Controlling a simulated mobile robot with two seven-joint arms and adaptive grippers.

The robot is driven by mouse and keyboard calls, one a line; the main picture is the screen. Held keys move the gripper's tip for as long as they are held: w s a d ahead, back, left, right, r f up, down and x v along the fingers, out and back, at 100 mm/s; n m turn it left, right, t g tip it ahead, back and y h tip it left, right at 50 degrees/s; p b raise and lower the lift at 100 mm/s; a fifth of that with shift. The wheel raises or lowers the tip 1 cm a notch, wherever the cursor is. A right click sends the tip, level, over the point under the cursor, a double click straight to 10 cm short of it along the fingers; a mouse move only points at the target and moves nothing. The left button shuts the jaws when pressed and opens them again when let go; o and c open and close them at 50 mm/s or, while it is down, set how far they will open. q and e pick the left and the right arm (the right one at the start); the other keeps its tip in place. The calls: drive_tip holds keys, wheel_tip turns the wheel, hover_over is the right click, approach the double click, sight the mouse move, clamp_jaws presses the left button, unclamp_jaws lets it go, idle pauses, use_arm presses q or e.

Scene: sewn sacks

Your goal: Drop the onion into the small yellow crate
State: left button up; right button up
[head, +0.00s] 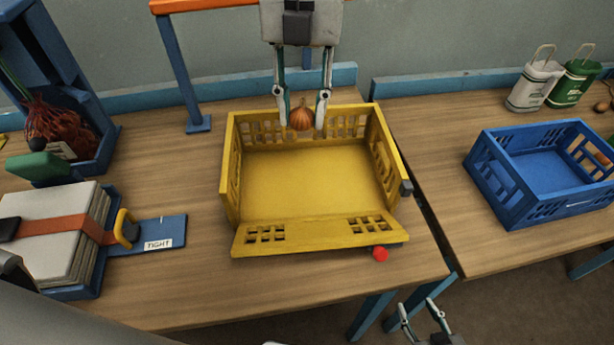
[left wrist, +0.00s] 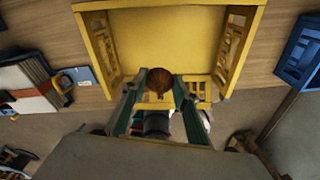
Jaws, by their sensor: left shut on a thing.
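The brown onion (head: 302,118) is held between the two fingers of my left gripper (head: 303,126); the left wrist view also shows the onion (left wrist: 158,80). In the head view it overlaps the far wall of the yellow crate (head: 228,165); its exact height cannot be told. The crate is empty, with its front panel tilted down toward me. In the left wrist view the crate (left wrist: 245,50) lies beyond the onion. My right gripper (head: 417,306) is low at the bottom edge, open and empty.
A blue crate (head: 492,192) stands on the right table, with white (head: 535,83) and green (head: 572,84) containers behind it. A strapped stack (head: 50,225) lies at left beside a blue stand (head: 45,60).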

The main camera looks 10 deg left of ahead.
use_arm(q)
drive_tip(key=o, duration=1)
drive_tip(key=shift+o, duration=0.2)
wheel_tip(320, 180, up, 12)
drive_tip(key=w, duration=0.1)
drive_tip(key=shift+w, duration=0.2)
drive_tip(key=shift+s, duration=0.1)
